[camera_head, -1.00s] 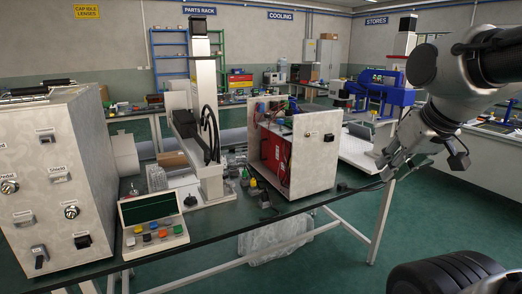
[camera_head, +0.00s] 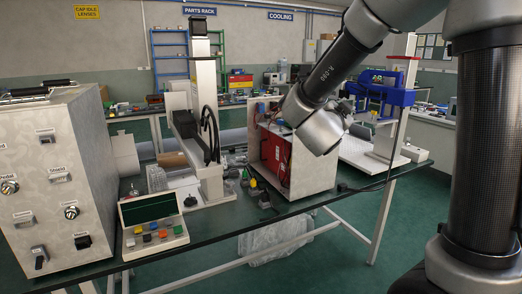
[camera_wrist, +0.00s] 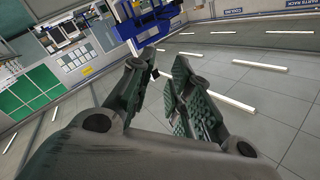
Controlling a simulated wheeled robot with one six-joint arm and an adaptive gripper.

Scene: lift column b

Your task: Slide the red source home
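A red block (camera_head: 270,153), the only large red part on the near bench, sits inside an open-fronted white housing (camera_head: 318,172). I take it to be the red source. Its right part is hidden by the housing wall, and I cannot tell how far in it sits. My arm reaches across above the housing in the head view and covers its upper right part. My gripper (camera_wrist: 164,68) shows in the wrist view with its two fingers apart and nothing between them. I cannot make out its fingers in the head view.
A white column stage (camera_head: 207,130) stands left of the housing. A keypad box (camera_head: 153,222) and a large pale cabinet (camera_head: 60,180) with switches stand further left. A blue-topped machine (camera_head: 385,92) stands at right. Small loose parts and a cable lie on the dark bench (camera_head: 225,225).

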